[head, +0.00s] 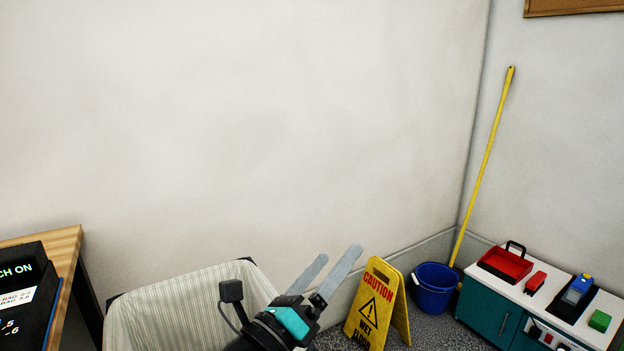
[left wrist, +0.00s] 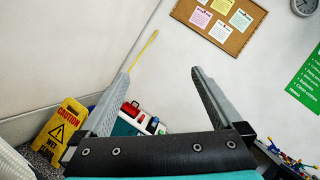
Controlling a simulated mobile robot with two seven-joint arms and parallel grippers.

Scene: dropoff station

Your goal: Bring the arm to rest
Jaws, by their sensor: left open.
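My left gripper (head: 335,272) is raised at the bottom middle of the head view, its two grey fingers pointing up and to the right. The fingers are apart with nothing between them. In the left wrist view the same gripper (left wrist: 160,85) shows its two fingers wide apart, with bare wall and the corner of the room beyond. My right gripper is in neither view.
A striped cloth bin (head: 170,305) stands beside my left gripper. A yellow caution sign (head: 374,305), a blue bucket (head: 433,290) and a yellow mop handle (head: 488,155) are to the right. A teal cabinet (head: 490,312) holds several items. A wooden table (head: 62,245) is at left.

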